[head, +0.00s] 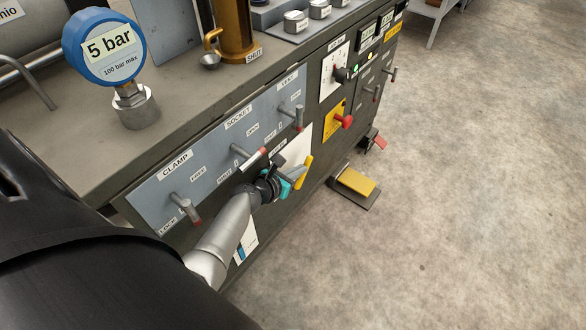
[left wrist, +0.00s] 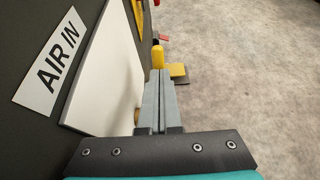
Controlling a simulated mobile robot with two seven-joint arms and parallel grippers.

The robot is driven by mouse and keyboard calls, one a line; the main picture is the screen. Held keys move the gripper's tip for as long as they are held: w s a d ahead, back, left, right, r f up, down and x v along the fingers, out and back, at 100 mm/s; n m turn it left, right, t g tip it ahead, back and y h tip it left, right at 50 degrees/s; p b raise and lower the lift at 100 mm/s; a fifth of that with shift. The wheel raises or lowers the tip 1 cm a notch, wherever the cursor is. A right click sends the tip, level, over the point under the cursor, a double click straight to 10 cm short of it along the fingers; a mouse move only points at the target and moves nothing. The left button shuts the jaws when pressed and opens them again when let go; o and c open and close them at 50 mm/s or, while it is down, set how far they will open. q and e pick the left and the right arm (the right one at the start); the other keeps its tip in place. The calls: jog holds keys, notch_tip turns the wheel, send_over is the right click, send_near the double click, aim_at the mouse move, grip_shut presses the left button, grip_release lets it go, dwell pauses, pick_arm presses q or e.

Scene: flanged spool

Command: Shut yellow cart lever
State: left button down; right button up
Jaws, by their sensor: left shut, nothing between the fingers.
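The yellow lever (head: 304,170) is on a white plate (head: 298,140) on the cart's front, below the grey lever panel. In the left wrist view the yellow lever (left wrist: 158,56) stands just beyond the fingertips, its lower part hidden by them. My left gripper (head: 298,174) is shut and empty, its grey fingers pressed together beside the lever. In the left wrist view the fingertips (left wrist: 159,73) overlap the lever's lower end; I cannot tell whether they touch it. The lever's pivot is mostly hidden. My right gripper is in neither view.
Red-tipped levers (head: 248,157) stick out of the grey panel above my left gripper. A red knob (head: 344,121) on a yellow plate juts out farther along the cart. A yellow pedal (head: 357,181) is on the floor. The floor to the right is clear.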

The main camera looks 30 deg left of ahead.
aim_at(307, 165)
pick_arm(q)
jog(key=shift+w+r+p, duration=0.1)
jog(key=shift+w+p, duration=0.45)
jog(key=shift+p, duration=0.05)
jog(key=shift+w+g+p, duration=0.45)
jog(key=shift+g, duration=0.25)
jog(key=shift+w+d+f, duration=0.15)
jog(key=shift+w+f, duration=0.25)
jog(key=shift+w, duration=0.05)
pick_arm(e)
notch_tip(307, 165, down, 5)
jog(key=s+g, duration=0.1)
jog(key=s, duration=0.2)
pick_arm(q)
jog(key=shift+w+f, duration=0.3)
jog(key=shift+w, duration=0.15)
jog(key=shift+w+d+f+b, duration=0.1)
jog(key=shift+w+f+b, duration=1.35)
jog(key=shift+f+b, duration=0.25)
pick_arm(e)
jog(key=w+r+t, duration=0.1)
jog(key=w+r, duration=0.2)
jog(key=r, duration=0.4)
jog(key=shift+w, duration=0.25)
pick_arm(q)
jog(key=shift+r, duration=0.15)
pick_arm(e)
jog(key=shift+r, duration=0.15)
